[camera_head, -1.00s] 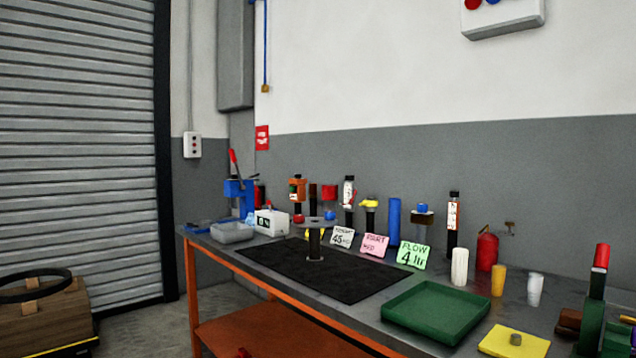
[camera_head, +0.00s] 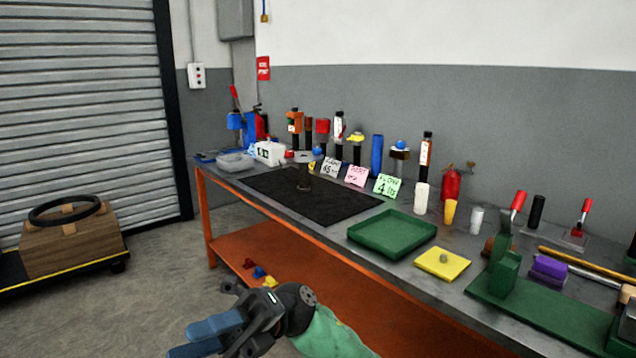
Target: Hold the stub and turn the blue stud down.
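A dark upright post with a flat round plate on top (camera_head: 304,172) stands on the black mat (camera_head: 340,205) on the bench. A blue rounded stud (camera_head: 401,145) sits on top of a dark block (camera_head: 399,154) on a post in the row behind the mat. Another blue rounded piece (camera_head: 317,150) shows low under a red block (camera_head: 323,126). I cannot tell which part is the stub. My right gripper (camera_head: 200,337), with blue fingers, is at the bottom, in front of the bench and far from these things. Its fingers look apart and empty. My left gripper is out of view.
Cups, cards and tools crowd the back. The orange lower shelf (camera_head: 300,265) holds small coloured pieces.

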